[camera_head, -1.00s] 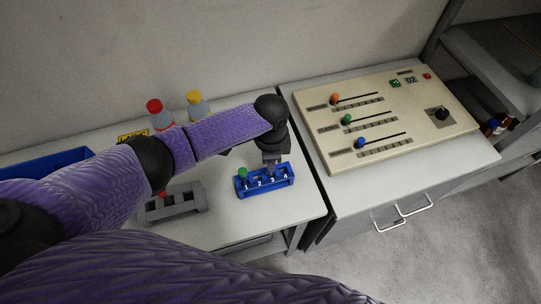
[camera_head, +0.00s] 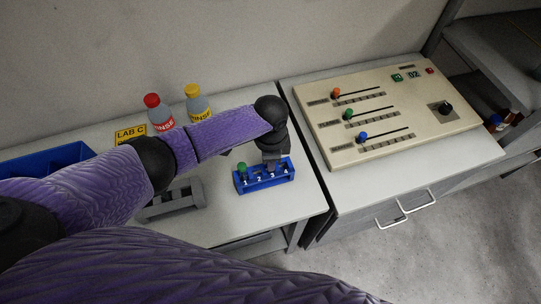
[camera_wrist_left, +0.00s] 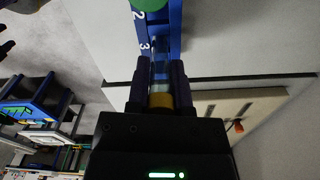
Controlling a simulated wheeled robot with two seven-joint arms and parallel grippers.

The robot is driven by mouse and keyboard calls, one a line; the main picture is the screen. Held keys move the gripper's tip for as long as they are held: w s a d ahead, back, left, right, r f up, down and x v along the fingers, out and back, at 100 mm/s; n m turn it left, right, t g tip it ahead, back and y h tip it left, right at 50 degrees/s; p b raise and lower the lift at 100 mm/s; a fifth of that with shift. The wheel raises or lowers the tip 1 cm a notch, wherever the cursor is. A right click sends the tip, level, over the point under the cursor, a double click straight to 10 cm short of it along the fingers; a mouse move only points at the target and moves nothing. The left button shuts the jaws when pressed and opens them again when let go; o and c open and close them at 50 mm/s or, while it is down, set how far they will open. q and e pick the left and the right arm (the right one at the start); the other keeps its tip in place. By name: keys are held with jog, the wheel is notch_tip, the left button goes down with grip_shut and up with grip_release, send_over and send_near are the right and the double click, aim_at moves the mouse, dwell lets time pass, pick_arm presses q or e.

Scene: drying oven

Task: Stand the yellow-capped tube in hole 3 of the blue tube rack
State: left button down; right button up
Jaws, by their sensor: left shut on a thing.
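The blue tube rack (camera_head: 264,183) stands on the bench, numbered along its front, with a green-capped tube (camera_head: 243,168) in hole 1. In the left wrist view, the gripper (camera_wrist_left: 160,84) is shut on the yellow-capped tube (camera_wrist_left: 160,100), with the cap nearest the camera and the clear body pointing at the rack (camera_wrist_left: 174,25) beside the number 3. Whether the tube's lower end is inside a hole cannot be told. My right gripper is out of view.
A grey rack (camera_head: 188,201) stands left of the blue rack, partly behind my arm. Red-capped (camera_head: 152,101) and yellow-capped (camera_head: 192,91) bottles stand behind. A blue bin (camera_head: 60,158) is at far left. A beige control panel (camera_head: 400,140) is at right.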

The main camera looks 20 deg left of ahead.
pick_arm(q)
jog(key=shift+f+b, duration=0.3)
jog(key=shift+f, duration=0.2)
jog(key=shift+f+b, duration=0.3)
jog(key=shift+f, duration=0.1)
jog(key=shift+f+b, duration=0.3)
jog(key=shift+f, duration=0.1)
jog(key=shift+c, duration=2.2)
grip_release()
notch_tip(320, 180, up, 9)
jog(key=p, duration=0.3)
jog(key=shift+r, duration=0.5)
